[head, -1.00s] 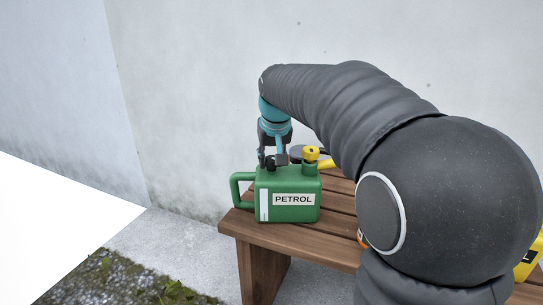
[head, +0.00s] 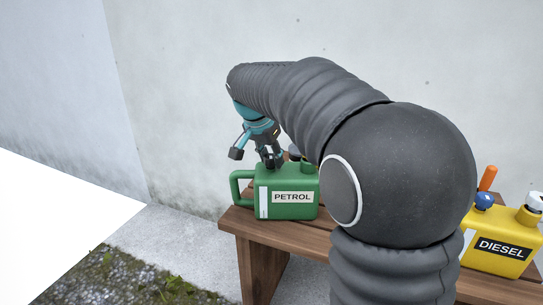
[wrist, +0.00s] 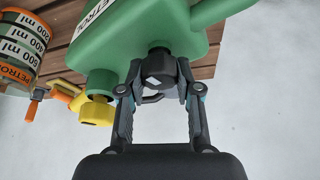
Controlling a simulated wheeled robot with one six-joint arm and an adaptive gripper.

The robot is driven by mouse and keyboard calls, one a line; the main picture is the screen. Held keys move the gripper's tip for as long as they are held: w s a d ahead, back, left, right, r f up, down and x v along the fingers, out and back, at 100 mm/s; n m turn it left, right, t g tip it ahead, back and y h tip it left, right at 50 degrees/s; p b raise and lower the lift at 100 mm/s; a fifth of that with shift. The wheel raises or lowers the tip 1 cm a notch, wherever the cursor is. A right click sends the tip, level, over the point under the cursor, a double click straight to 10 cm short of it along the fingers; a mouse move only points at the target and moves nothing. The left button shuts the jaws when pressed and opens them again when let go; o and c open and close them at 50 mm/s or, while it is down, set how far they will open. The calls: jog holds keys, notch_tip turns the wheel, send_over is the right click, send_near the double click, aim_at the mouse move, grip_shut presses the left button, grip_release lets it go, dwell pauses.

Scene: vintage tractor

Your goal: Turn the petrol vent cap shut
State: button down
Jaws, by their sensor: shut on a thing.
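The green petrol can (head: 305,180), labelled PETROL, stands upright on the wooden bench (head: 285,230). In the wrist view its body (wrist: 135,30) fills the top, and the dark vent cap (wrist: 158,64) sits on its top. My gripper (head: 270,158) comes down onto the can's top from above, tilted. In the wrist view my gripper (wrist: 160,78) has its two fingers on either side of the vent cap, shut on it. The cap's thread and seat are hidden.
A yellow diesel can (head: 500,243) stands on the right of the bench. A pale wall (head: 180,90) rises behind the bench. My arm covers the bench's middle in the head view.

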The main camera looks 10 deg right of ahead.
jog(key=shift+m, duration=0.3)
dwell(0.4)
jog(key=c, duration=0.8)
grip_release()
jog(key=shift+o, duration=0.2)
jog(key=v, duration=1.2)
jog(key=shift+w, duration=0.2)
